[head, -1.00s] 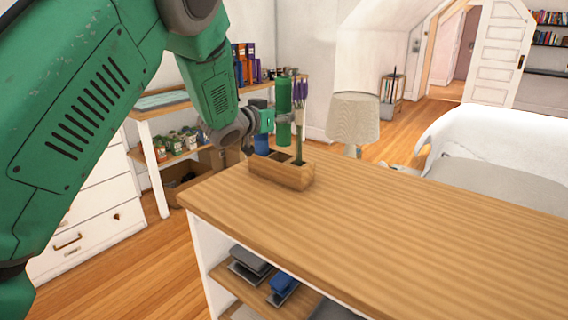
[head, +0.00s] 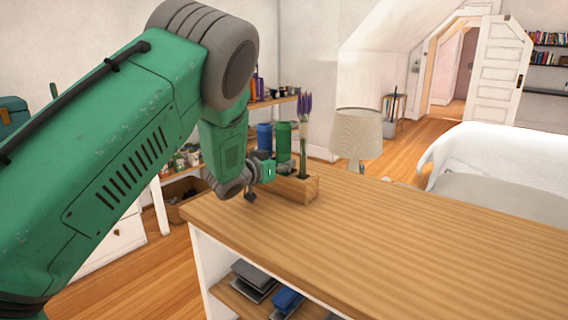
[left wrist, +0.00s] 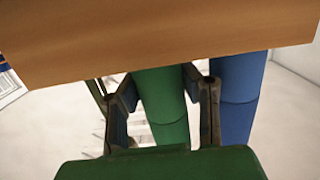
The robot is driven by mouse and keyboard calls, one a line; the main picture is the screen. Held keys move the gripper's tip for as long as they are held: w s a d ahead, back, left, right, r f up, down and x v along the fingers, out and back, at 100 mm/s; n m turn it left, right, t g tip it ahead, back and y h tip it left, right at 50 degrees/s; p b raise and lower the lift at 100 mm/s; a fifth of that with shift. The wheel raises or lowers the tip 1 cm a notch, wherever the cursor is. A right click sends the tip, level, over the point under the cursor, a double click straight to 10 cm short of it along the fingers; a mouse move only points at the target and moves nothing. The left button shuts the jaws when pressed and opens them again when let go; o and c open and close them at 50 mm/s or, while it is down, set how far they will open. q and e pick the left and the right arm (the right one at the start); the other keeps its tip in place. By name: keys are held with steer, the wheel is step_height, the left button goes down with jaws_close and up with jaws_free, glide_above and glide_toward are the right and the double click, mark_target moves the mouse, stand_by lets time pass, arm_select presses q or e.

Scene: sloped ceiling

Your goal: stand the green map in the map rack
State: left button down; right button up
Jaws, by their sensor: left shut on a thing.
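The green map (head: 284,138) is an upright green roll. In the left wrist view it (left wrist: 160,100) lies between the two dark fingers of my left gripper (left wrist: 163,110), which is shut on it. In the head view my left gripper (head: 273,170) is low, at the left end of the wooden map rack (head: 306,190). The map's lower end is hidden by the rack and the gripper, so I cannot tell how deep it sits. The rack's wood (left wrist: 150,45) fills the top of the left wrist view. My right gripper is not in view.
A blue roll (head: 264,137) stands beside the green map, and also shows in the left wrist view (left wrist: 236,95). A slim purple-topped item (head: 304,130) stands in the rack. The tabletop (head: 400,230) is clear to the right. A lamp (head: 356,135) stands beyond.

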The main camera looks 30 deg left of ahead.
arm_select(q)
steer(key=shift+w+a+f, duration=0.1)
steer(key=shift+f, duration=0.5)
steer(key=c, duration=1.1)
jaws_free()
steer(key=shift+f, duration=0.1)
steer(key=shift+r, duration=0.35)
steer(key=s+a+r+p, duration=0.1)
steer(key=s+r, duration=0.1)
steer(key=s, duration=0.9)
steer(key=shift+s+r+p, duration=0.2)
steer(key=shift+s+p, duration=0.1)
steer(key=shift+s, duration=0.1)
